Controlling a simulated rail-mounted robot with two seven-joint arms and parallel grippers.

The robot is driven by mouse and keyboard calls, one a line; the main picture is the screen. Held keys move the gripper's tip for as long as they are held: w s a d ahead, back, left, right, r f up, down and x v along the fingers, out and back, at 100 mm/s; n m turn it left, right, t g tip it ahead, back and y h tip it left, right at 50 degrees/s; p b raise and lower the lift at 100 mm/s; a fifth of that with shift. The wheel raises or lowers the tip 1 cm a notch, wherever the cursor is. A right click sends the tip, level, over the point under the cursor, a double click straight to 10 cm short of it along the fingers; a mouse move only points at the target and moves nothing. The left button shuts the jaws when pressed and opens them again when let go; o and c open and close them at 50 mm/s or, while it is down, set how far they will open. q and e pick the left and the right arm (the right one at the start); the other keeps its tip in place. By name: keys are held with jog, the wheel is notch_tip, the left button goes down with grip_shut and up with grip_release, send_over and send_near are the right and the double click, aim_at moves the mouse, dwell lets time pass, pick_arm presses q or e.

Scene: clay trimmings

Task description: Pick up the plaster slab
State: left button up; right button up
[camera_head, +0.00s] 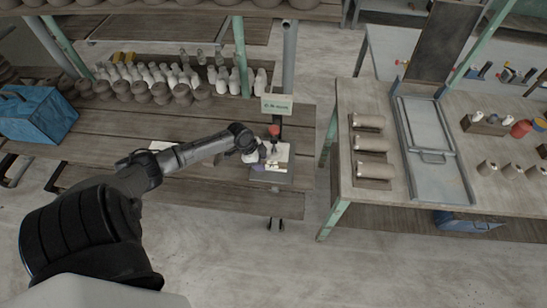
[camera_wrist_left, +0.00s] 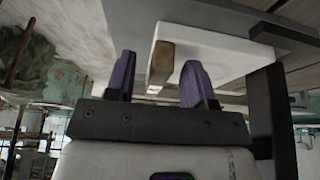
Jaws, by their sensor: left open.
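The plaster slab is a pale, flat white piece (camera_head: 281,152) on a grey base at the right end of the wooden bench. In the left wrist view the white slab (camera_wrist_left: 213,47) sits just beyond the fingers. My left gripper (camera_head: 262,158) is at the slab in the head view, its arm coming in from the left. In the wrist view its two purple fingers (camera_wrist_left: 157,83) are apart. A narrow brown piece (camera_wrist_left: 160,64) shows between them at the slab's edge. I cannot tell whether the fingers touch the slab. My right gripper is not in view.
A grey base plate (camera_head: 271,179) lies under the slab. A red-topped item (camera_head: 274,131) and a small sign (camera_head: 277,104) stand behind it. Rows of clay pots (camera_head: 160,93) and white bottles line the bench back. A blue box (camera_head: 37,114) is at left. A second table (camera_head: 345,190) stands right.

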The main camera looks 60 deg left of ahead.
pick_arm(q)
jog(key=shift+c, duration=0.3)
grip_shut()
jog(key=shift+r, duration=0.1)
jog(key=shift+r, duration=0.15)
